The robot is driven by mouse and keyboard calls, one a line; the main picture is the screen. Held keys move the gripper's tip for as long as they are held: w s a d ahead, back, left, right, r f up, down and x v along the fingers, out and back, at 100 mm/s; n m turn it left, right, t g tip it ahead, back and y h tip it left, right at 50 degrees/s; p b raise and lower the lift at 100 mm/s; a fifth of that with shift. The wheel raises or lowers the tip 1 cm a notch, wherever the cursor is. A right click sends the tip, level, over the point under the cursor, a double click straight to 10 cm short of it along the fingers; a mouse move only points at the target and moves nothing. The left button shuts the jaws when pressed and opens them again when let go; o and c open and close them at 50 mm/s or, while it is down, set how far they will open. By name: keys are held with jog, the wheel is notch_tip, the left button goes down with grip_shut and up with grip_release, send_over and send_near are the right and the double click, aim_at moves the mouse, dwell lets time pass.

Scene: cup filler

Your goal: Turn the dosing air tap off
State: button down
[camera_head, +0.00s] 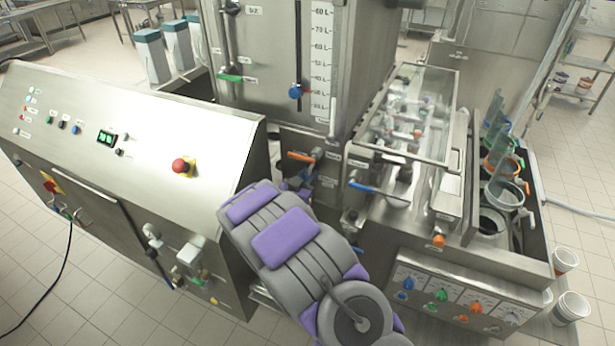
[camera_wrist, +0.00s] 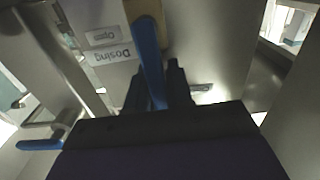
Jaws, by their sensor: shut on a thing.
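In the wrist view a long blue tap handle (camera_wrist: 150,60) runs between the two dark fingers of my gripper (camera_wrist: 160,85). My gripper is shut on this handle. Upside-down labels "Dosing" (camera_wrist: 113,54) and "Open" (camera_wrist: 103,36) sit on the metal panel just left of the handle. The handle's lower end is hidden behind the gripper body. In the head view my arm covers my gripper and the held handle.
A second blue lever (camera_wrist: 40,145) lies at the lower left of the wrist view. In the head view an orange lever (camera_head: 300,156) and a blue lever (camera_head: 362,187) stick out near my arm. The control console (camera_head: 130,120) is left, and a knob panel (camera_head: 455,300) is right.

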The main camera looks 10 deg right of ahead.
aim_at(297, 173)
jog(key=shift+w+a+r, duration=0.1)
jog(key=shift+w+a+r+n+p, duration=0.15)
jog(key=shift+n+p, duration=0.45)
jog(key=shift+p, duration=0.6)
jog(key=n+p, duration=0.2)
jog(key=w+a+n+p, duration=0.1)
jog(key=n+p, duration=0.1)
jog(key=p, duration=0.1)
jog(key=a+f+n+p, duration=0.1)
jog(key=p, duration=0.2)
jog(key=shift+w+a+n, duration=0.1)
jog(key=shift+w+n, duration=0.15)
jog(key=shift+n, duration=0.15)
jog(key=n+p, duration=0.1)
jog(key=f+n, duration=0.1)
jog(key=shift+w+a+n+p, duration=0.3)
jog(key=shift+a+n+p, duration=0.1)
jog(key=n, duration=0.1)
jog(key=f+n, duration=0.1)
jog(key=n, duration=0.1)
jog(key=a+f+n+p, duration=0.1)
jog(key=n, duration=0.1)
jog(key=shift+w+f, duration=0.15)
jog(key=shift+w, duration=0.2)
jog(key=shift+f+n, duration=0.4)
jog(key=shift+n, duration=0.45)
jog(key=shift+f+n, duration=0.4)
jog(key=shift+n, duration=0.45)
